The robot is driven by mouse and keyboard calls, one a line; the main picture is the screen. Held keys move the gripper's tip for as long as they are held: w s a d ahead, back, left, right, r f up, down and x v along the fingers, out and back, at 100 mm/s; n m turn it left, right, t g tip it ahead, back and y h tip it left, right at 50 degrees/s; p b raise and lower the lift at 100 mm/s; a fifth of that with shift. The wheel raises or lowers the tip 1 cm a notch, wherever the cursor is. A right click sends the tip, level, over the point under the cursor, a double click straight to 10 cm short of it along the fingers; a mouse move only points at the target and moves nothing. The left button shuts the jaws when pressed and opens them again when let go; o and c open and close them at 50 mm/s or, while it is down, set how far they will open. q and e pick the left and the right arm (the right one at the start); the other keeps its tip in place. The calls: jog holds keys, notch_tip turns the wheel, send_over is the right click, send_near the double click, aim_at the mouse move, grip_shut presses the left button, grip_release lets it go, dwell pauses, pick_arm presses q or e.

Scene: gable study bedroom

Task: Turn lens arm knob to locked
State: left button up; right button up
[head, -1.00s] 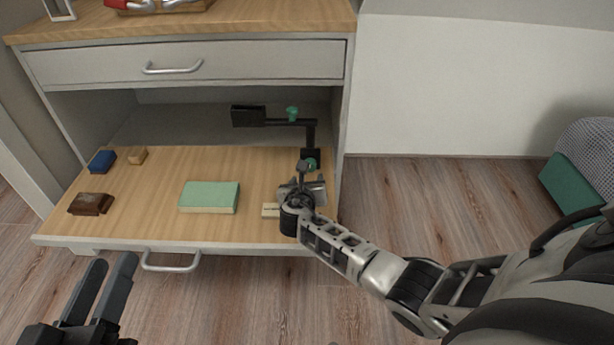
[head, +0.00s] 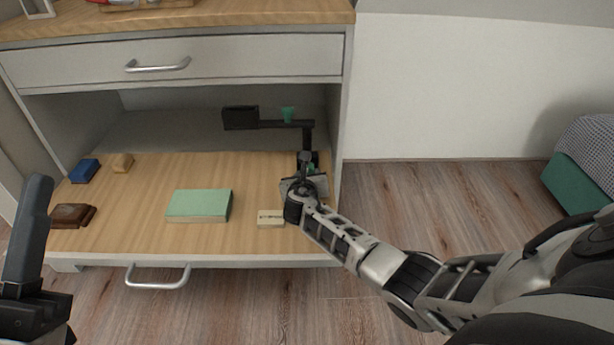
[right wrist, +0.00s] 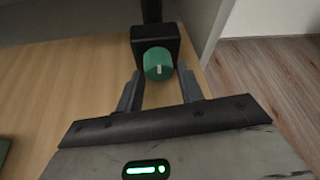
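The lens arm (head: 308,139) is a black post with a horizontal bar and a dark rectangular head, at the right end of the pull-out board. A green knob (head: 288,114) sits on its bar. Another green knob (right wrist: 158,64), with a short, nearly upright white mark, is on the black base block (right wrist: 155,38); in the head view my gripper mostly hides it. My right gripper (right wrist: 160,76) is open, its fingers on either side of this lower knob with gaps visible. My left gripper (head: 32,240) is at the lower left edge, away from the board; only one finger shows clearly.
On the wooden board (head: 150,190) are a green book (head: 199,205), a small cream label block (head: 270,219), a brown item (head: 72,215), a blue block (head: 84,171) and a tan block (head: 123,163). The cabinet's side wall is close right of the lens arm.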

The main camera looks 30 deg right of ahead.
jog(key=c, duration=0.5)
